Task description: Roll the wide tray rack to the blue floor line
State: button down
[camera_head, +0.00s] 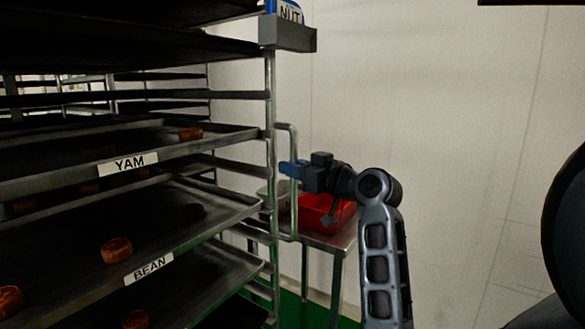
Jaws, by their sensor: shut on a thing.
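The wide tray rack (270,205) fills the left half of the head view, close in front of me. Several round brown pastries (117,250) lie on the trays. A vertical bar handle (294,222) stands out from the rack's right side. My gripper (288,168) is shut on this handle near its upper half, reaching in from the right. The blue floor line and the rack's wheels are not in view.
A metal table (334,241) stands behind my gripper by the wall, with a red bin (322,213) on it. A grey holder (290,38) with a NUT label is fixed at the rack's upper right. A bare pale wall (440,90) fills the right. Green floor (316,311) shows below.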

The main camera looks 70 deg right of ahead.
jog(key=shift+s+r, duration=0.1)
jog(key=c, duration=1.1)
grip_release()
jog(key=v, duration=0.7)
jog(key=shift+s+a+b, duration=0.2)
jog(key=shift+s+b, duration=0.15)
jog(key=shift+b, duration=0.05)
jog(key=shift+w, duration=0.1)
jog(key=w+a+f+g+y, duration=0.1)
jog(key=a+f+g+y, duration=0.1)
jog(key=a+f, duration=1.75)
jog(key=s+a+f+n+y+p, duration=0.1)
jog(key=s+a+n+y, duration=0.4)
jog(key=s+a, duration=1.1)
jog(key=a+f, duration=0.1)
jog(key=a, duration=0.1)
jog(key=shift+s+a+y, duration=0.2)
jog(key=shift+a+y, duration=0.1)
jog(key=shift+a, duration=0.1)
